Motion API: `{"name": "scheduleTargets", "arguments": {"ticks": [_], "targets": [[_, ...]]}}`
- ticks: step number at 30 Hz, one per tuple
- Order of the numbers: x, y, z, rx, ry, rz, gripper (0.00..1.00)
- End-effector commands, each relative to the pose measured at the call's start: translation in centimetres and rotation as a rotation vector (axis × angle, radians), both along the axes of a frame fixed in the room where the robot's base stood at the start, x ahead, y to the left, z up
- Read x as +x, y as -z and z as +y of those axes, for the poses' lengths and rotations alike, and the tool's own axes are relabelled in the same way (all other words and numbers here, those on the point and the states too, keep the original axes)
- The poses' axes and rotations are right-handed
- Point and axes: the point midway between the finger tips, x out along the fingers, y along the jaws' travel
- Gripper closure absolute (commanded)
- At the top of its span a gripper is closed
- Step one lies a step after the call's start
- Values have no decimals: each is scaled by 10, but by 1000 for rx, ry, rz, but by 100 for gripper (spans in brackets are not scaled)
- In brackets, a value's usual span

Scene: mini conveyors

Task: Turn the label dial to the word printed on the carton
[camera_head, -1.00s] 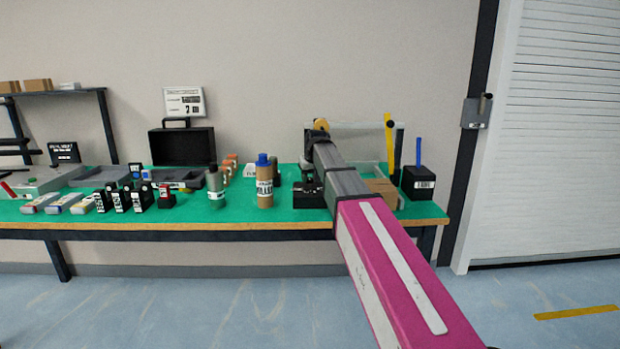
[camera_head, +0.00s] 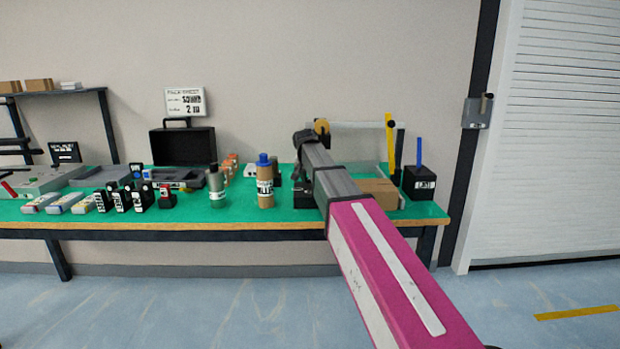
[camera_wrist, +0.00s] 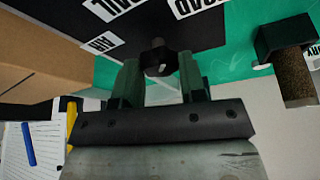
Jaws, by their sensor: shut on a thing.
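The label dial's dark plate (camera_wrist: 190,28) fills the top of the wrist view. It carries white labels; one reads AIR (camera_wrist: 102,43), one looks like RAIL (camera_wrist: 112,7) and one ROAD (camera_wrist: 192,6). My gripper (camera_wrist: 160,68) is shut on the dark dial knob (camera_wrist: 155,44), with a finger on each side. I cannot tell which word the knob points to. The brown carton (camera_wrist: 45,50) is at the left of the wrist view; in the head view it (camera_head: 381,193) sits right of my arm. No printed word on it is readable. My arm hides most of the dial in the head view.
A brown bottle with a blue cap (camera_head: 265,185) and a grey-green bottle (camera_head: 216,188) stand left of my arm on the green table (camera_head: 240,214). A black box (camera_head: 418,184) with a blue stick stands at the right end. A sign (camera_head: 185,102) hangs on the wall.

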Motion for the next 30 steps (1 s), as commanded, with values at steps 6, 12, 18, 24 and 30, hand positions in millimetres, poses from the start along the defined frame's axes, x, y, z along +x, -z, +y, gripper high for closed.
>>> {"name": "scheduleTargets", "arguments": {"ticks": [6,12,18,24,30], "targets": [[1,0,2,0,184,0,86],[2,0,3,1,314,1,86],[2,0,3,1,396,0,86],[2,0,3,1,434,0,86],[1,0,3,2,442,1,86]]}}
